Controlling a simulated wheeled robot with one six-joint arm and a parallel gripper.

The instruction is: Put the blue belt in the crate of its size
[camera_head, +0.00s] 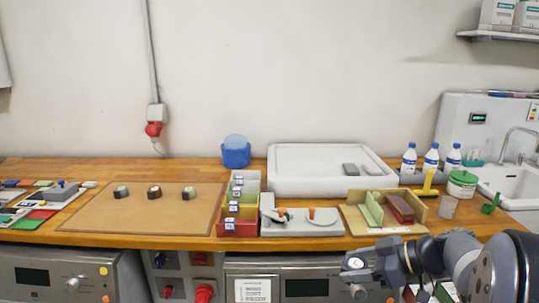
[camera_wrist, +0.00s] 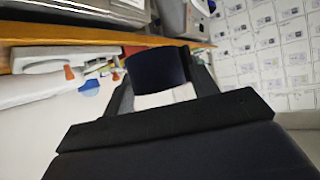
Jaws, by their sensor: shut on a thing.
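In the wrist view my gripper (camera_wrist: 160,78) is shut on a dark blue rolled piece (camera_wrist: 157,66), which looks like the blue belt. A pale patch shows just below it, between the fingers. In the head view my arm reaches in at the lower right, and I cannot make out the gripper or the belt there. A row of small crates (camera_head: 228,229) stands at the middle of the counter, the front one red, with yellow and grey ones behind. Each has a white and blue label, too small to read.
A grey fixture with orange knobs (camera_head: 310,228) and a wooden tray (camera_head: 348,220) stand right of the crates. Bottles (camera_head: 431,158) and a sink (camera_head: 510,180) are at the far right.

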